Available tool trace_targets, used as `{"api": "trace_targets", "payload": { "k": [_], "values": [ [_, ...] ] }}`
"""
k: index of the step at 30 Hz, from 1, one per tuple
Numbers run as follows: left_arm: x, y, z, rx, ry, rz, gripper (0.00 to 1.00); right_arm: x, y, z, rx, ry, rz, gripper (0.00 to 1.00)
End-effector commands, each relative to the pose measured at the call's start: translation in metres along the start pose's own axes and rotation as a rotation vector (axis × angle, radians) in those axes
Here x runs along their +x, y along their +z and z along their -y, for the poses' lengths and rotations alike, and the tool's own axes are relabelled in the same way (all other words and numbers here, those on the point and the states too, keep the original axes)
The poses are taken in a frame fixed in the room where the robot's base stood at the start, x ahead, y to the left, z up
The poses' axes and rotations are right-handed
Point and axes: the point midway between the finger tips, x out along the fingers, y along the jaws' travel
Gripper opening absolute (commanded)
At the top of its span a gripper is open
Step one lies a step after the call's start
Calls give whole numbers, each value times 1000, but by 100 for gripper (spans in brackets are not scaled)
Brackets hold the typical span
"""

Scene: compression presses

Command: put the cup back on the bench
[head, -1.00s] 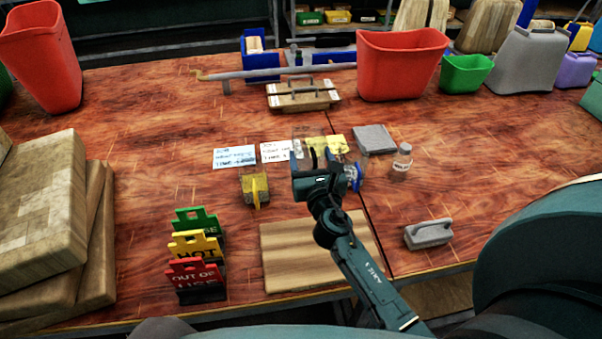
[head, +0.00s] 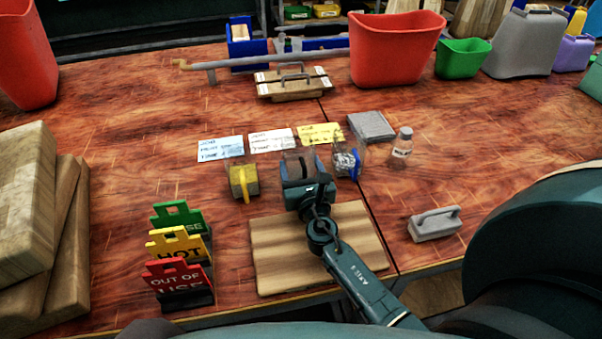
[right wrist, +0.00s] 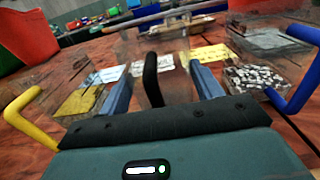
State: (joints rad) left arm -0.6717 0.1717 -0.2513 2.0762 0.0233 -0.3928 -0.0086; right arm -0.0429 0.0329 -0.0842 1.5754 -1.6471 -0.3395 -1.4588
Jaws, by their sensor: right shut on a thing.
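A clear cup with a black handle (right wrist: 152,80) is in my right gripper (right wrist: 163,90), whose blue fingers stand on either side of the handle. In the head view the cup (head: 299,158) is mostly hidden behind my right gripper (head: 303,176), just beyond the wooden board. It appears between two other clear cups. Whether its base touches the bench (head: 130,120) I cannot tell. My left gripper is not in view.
A yellow-handled cup (head: 242,182) holds yellow material on the left; a blue-handled cup (head: 345,163) holds silvery pieces on the right. Label cards (head: 271,141) lie behind. A wooden board (head: 275,255), sign stand (head: 180,260), bottle (head: 401,147) and grey handled block (head: 434,224) are nearby.

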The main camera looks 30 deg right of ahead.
Motion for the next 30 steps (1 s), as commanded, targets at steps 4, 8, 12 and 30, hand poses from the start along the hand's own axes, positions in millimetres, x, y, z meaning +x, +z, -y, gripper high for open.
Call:
{"api": "trace_targets", "payload": {
  "k": [4,8,12,30],
  "values": [
    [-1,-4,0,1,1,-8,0,0,1,0,0,0,2,38],
    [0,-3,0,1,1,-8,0,0,0,0,0,-1,2,38],
    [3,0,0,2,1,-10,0,0,-5,0,0,-1,2,38],
    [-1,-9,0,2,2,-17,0,0,2,0,1,-1,1,87]
  ]
}}
